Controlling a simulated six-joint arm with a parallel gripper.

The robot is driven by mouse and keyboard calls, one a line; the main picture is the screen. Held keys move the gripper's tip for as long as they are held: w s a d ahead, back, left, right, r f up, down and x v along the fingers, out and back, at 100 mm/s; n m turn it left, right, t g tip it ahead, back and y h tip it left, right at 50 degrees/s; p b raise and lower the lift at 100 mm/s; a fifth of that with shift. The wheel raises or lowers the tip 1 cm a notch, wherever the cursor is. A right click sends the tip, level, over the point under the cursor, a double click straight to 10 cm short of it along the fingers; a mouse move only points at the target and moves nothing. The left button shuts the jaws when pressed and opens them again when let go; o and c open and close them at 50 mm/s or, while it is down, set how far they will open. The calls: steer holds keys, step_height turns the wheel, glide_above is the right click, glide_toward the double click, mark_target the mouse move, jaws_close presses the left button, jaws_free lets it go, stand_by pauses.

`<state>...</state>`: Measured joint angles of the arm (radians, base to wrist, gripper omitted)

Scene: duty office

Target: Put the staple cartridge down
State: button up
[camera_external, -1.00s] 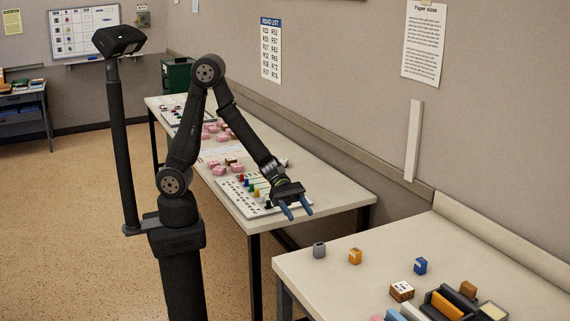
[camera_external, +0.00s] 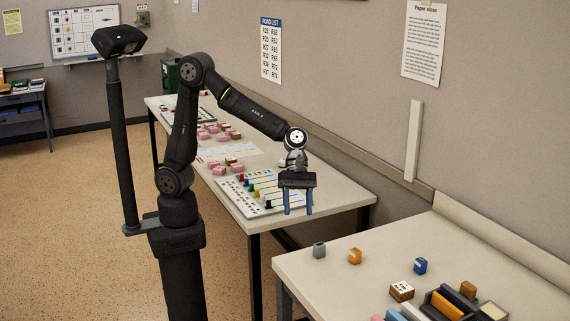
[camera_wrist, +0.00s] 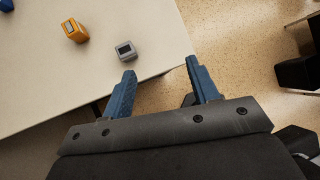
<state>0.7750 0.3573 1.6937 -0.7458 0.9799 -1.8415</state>
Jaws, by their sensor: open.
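My gripper (camera_external: 298,207) is open with nothing between its blue fingers. It hangs pointing down, beyond the left end of the near table, and shows in the wrist view (camera_wrist: 161,70) over the table's edge and the floor. A small grey block with a dark top (camera_external: 319,250) stands upright on the near table close to its left edge. It also shows in the wrist view (camera_wrist: 126,51), just past the left fingertip and apart from it. I cannot tell for sure which item is the staple cartridge.
On the near table (camera_external: 350,290) are an orange block (camera_external: 355,256), a blue block (camera_external: 420,265), a brown labelled block (camera_external: 402,291) and a dark organizer (camera_external: 445,303). The far table holds a board with coloured pegs (camera_external: 262,194) and pink blocks (camera_external: 217,168). A gap separates the tables.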

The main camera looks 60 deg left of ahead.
step_height(320, 180, up, 5)
steer(key=w+d+n+t+y, duration=0.2)
steer(key=w+t, duration=0.1)
glide_toward(319, 244)
steer(key=x, duration=0.5)
steer(key=shift+d, duration=0.3)
steer(key=shift+a+x, duration=0.15)
steer(key=shift+x, duration=1.2)
steer(key=shift+a+x, duration=0.15)
steer(key=shift+x, duration=1.15)
steer(key=shift+w+f, duration=0.1)
steer(key=c, duration=1.1)
steer(key=shift+c, duration=0.2)
